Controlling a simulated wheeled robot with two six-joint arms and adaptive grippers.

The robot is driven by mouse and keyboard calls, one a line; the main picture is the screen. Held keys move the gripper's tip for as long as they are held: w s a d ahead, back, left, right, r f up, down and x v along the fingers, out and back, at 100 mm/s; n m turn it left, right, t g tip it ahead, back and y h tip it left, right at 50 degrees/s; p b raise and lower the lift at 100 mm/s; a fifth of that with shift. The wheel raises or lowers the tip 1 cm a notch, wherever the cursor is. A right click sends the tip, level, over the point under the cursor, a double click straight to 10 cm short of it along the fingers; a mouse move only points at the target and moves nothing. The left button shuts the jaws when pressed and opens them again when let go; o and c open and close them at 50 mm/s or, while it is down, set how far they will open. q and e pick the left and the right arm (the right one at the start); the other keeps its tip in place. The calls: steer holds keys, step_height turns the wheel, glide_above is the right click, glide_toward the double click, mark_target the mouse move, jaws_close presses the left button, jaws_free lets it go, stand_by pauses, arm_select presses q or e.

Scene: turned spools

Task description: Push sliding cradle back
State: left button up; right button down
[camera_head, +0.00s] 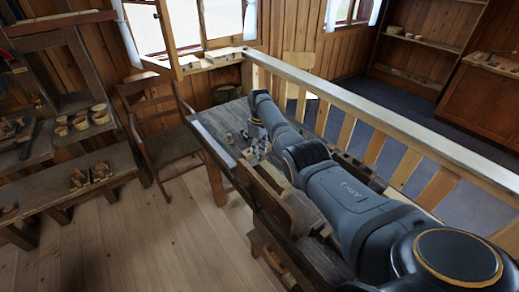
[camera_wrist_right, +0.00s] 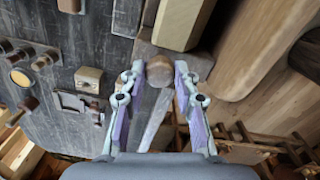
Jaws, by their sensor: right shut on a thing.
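In the right wrist view my right gripper (camera_wrist_right: 160,80) is shut on a round wooden knob (camera_wrist_right: 160,71), with one finger on each side of it. The knob sits at the face of a brown wooden block, which I take for the sliding cradle (camera_wrist_right: 194,64). In the head view my right gripper (camera_head: 258,149) is down over the workbench (camera_head: 218,126), small beside the bench parts. The cradle cannot be told clearly there, as my right arm covers much of the bench. My left gripper is in neither view.
Several turned spools (camera_wrist_right: 44,61) stand on the grey bench top, beside a small holed block (camera_wrist_right: 88,80) and a metal bracket (camera_wrist_right: 72,104). A pale squared beam (camera_wrist_right: 181,22) lies beyond the knob. A wooden railing (camera_head: 345,105) runs behind the bench; a chair (camera_head: 165,145) stands left.

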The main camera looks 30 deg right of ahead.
steer(key=shift+w+r, duration=0.25)
steer(key=shift+w, duration=0.05)
steer(key=c, duration=1.4)
jaws_free()
steer(key=o, duration=0.4)
steer(key=shift+f, duration=0.2)
step_height(320, 180, up, 12)
